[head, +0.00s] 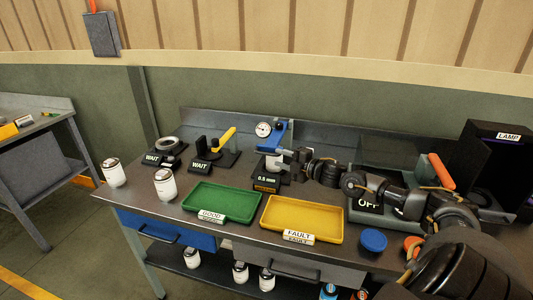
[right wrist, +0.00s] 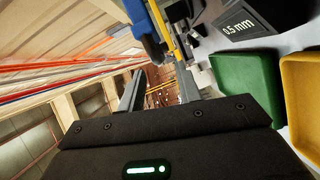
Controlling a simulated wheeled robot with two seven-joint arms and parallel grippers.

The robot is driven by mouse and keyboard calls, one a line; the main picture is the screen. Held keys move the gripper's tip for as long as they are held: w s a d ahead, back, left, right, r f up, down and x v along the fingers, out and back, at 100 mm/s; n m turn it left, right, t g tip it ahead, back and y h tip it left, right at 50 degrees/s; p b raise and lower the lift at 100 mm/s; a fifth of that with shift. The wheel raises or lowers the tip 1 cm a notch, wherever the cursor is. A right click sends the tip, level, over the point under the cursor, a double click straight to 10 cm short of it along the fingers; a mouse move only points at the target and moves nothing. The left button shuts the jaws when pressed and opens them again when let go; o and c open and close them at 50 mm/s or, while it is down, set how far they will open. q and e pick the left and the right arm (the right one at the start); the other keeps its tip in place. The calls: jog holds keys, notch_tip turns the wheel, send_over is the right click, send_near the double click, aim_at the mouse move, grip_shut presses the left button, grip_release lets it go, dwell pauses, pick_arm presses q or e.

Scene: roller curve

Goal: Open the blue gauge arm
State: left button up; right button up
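The blue gauge arm (head: 279,133) stands raised on the gauge stand at the back middle of the bench, beside a round white dial (head: 263,129). A white can (head: 272,163) appears to stand beneath it, above a "0.5 mm" label (head: 266,180). My right gripper (head: 285,157) reaches in from the right, just below and beside the blue arm. In the right wrist view its two fingers (right wrist: 158,88) are apart, with nothing clearly between them. The blue arm (right wrist: 147,28) shows beyond the fingertips; I cannot tell whether they touch it. My left gripper is out of view.
A green tray (head: 222,202) and a yellow tray (head: 330,218) lie in front. Two white cans (head: 165,187) stand at left. A yellow-armed fixture (head: 222,141) stands left of the gauge. A blue disc (head: 373,240) and a dark lamp box (head: 490,155) are at right.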

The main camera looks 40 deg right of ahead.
aim_at(267, 153)
jog(key=p+x, duration=0.1)
jog(key=x, duration=0.5)
jog(key=shift+r+p, duration=0.15)
jog(key=shift+p, duration=0.15)
jog(key=shift+w+a, duration=0.15)
jog(key=shift+w, duration=0.35)
grip_shut()
